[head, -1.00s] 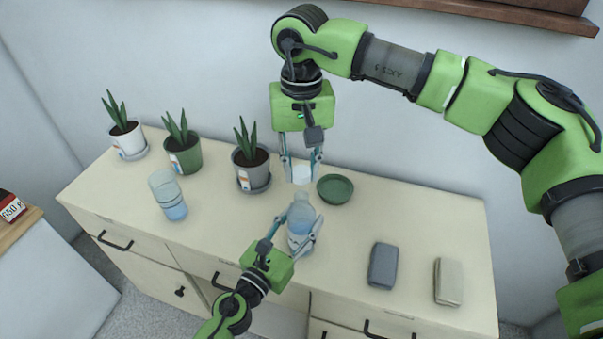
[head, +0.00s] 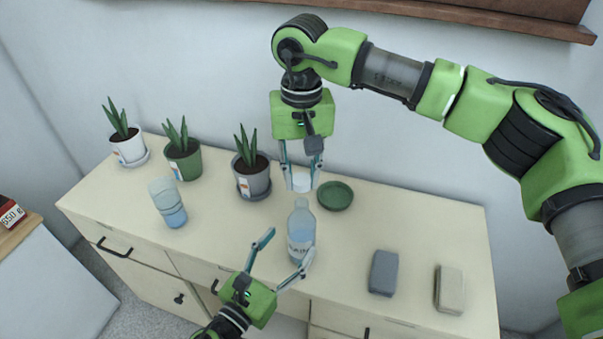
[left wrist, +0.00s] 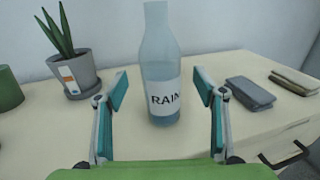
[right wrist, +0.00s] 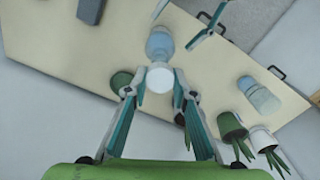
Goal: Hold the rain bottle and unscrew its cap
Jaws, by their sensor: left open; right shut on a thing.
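The rain bottle (head: 301,232) stands upright on the cabinet top, with a white label reading RAIN in the left wrist view (left wrist: 160,75). Its neck is bare. My left gripper (head: 284,252) is open, its fingers apart on either side of the bottle and a little back from it. My right gripper (head: 301,176) is shut on the white cap (head: 302,183) and holds it above and behind the bottle, apart from it. The cap also shows between the right fingertips in the right wrist view (right wrist: 160,79).
A green dish (head: 335,195) lies behind and right of the bottle. A blue-filled glass (head: 168,203) and potted plants (head: 251,180) stand to the left. A grey block (head: 383,272) and a beige block (head: 449,289) lie right. The cabinet top (head: 415,225) is clear between them.

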